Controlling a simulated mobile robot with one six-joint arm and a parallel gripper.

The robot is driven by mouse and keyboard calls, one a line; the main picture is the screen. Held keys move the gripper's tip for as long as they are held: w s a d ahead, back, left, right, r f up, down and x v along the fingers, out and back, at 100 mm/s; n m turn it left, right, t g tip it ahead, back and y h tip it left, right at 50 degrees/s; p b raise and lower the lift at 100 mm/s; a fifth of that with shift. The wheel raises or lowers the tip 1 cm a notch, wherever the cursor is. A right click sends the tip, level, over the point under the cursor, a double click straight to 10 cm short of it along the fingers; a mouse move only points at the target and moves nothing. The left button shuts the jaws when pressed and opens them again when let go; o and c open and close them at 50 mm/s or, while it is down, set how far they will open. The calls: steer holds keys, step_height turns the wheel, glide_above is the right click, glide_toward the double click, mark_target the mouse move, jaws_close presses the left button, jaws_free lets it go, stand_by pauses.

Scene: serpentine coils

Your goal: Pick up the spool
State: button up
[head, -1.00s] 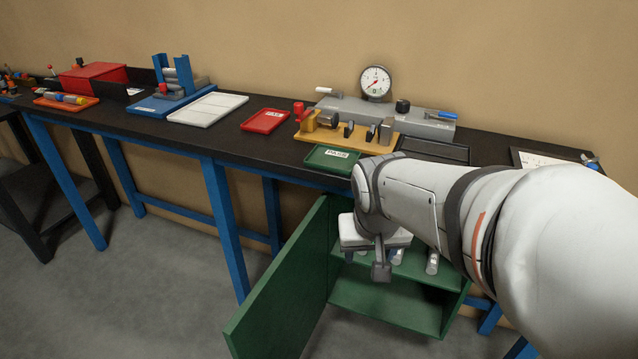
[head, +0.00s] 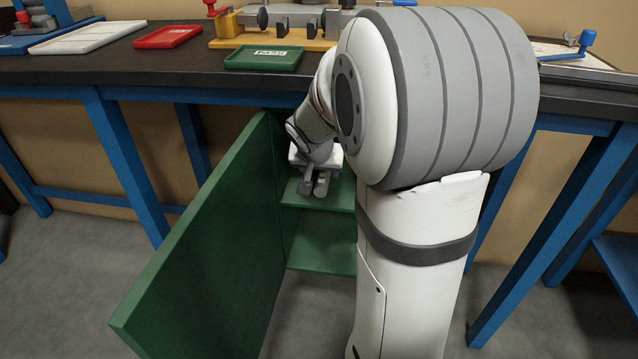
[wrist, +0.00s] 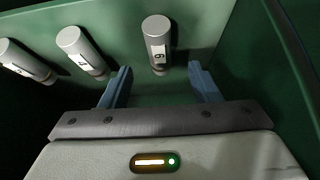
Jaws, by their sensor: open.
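A grey, white-labelled cylinder that looks like the spool (wrist: 157,45) stands on the green cabinet shelf in the wrist view; its label reads like a 6 or 9. My gripper (wrist: 160,72) is open, its two blue fingers spread to the left and right of this cylinder's lower end, just short of it or beside it; I cannot tell if they touch. Two similar cylinders, a middle one (wrist: 82,52) and a far-left one (wrist: 25,62), are outside the fingers. In the head view my gripper (head: 318,186) is inside the cabinet opening, and the cylinders are hidden there.
The green cabinet door (head: 205,245) stands open to the left of my arm. The black bench top (head: 190,68) is above the cabinet, with a green tray (head: 264,58) and a red tray (head: 168,37). A cabinet side wall (wrist: 275,75) is close on the right in the wrist view.

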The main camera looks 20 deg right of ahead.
mark_target(322, 178)
steer(key=b+x, duration=0.2)
steer(key=x, duration=0.5)
steer(key=shift+b, duration=0.3)
steer(key=shift+s, duration=0.1)
steer(key=shift+c, duration=0.6)
steer(key=c, duration=1.1)
steer(key=shift+o, duration=0.3)
